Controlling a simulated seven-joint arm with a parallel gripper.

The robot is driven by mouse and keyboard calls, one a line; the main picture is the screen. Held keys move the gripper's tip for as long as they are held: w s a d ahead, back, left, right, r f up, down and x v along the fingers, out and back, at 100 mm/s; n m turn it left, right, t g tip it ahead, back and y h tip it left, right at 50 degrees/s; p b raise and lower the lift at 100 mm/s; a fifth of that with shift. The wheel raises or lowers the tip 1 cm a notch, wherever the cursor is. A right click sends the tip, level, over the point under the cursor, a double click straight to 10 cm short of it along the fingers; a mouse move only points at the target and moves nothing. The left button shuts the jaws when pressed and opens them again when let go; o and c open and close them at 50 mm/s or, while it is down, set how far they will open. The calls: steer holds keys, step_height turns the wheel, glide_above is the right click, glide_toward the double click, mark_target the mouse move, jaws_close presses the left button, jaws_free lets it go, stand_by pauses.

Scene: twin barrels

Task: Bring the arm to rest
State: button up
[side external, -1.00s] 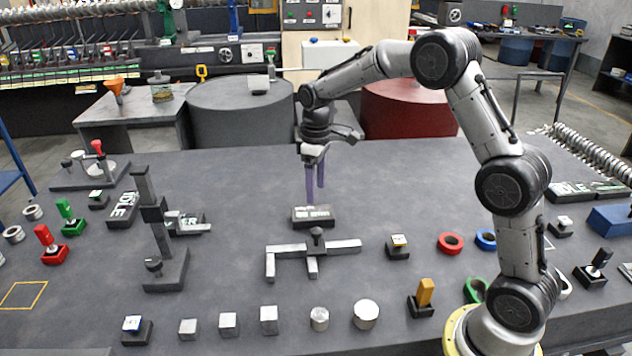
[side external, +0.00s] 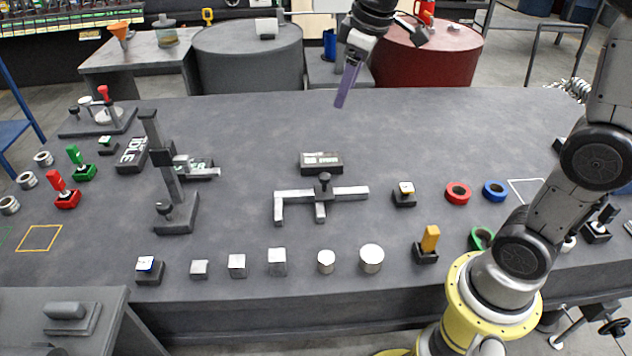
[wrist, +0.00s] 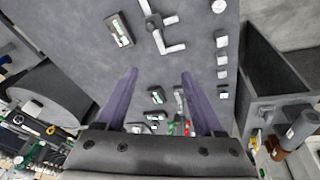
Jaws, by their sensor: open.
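My gripper (side external: 346,86) hangs in the air above the back part of the dark table (side external: 250,130). It points down with a slight tilt and holds nothing. In the wrist view its two purple fingers (wrist: 160,85) stand wide apart with only the distant table between them. Below it and nearer the camera, a black box with a white label (side external: 321,163) lies on the table. The grey bracket with a dark knob (side external: 322,194) lies just in front of that box. Nothing touches the fingers.
A grey drum (side external: 248,60) and a red drum (side external: 430,58) stand behind the table. A dark upright stand (side external: 165,175) rises at the left. Several metal blocks and cylinders (side external: 277,262) line the front edge. The table's middle back is clear.

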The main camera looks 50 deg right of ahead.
steer(key=s+a+r+t, duration=0.1)
steer(key=s+a+r, duration=0.15)
steer(key=s, duration=0.45)
steer(key=s+f+m+t, duration=0.1)
steer(key=s+f+m, duration=0.3)
steer(key=s, duration=1)
step_height(320, 180, down, 3)
steer(key=shift+s+a, duration=0.25)
steer(key=shift+a, duration=0.1)
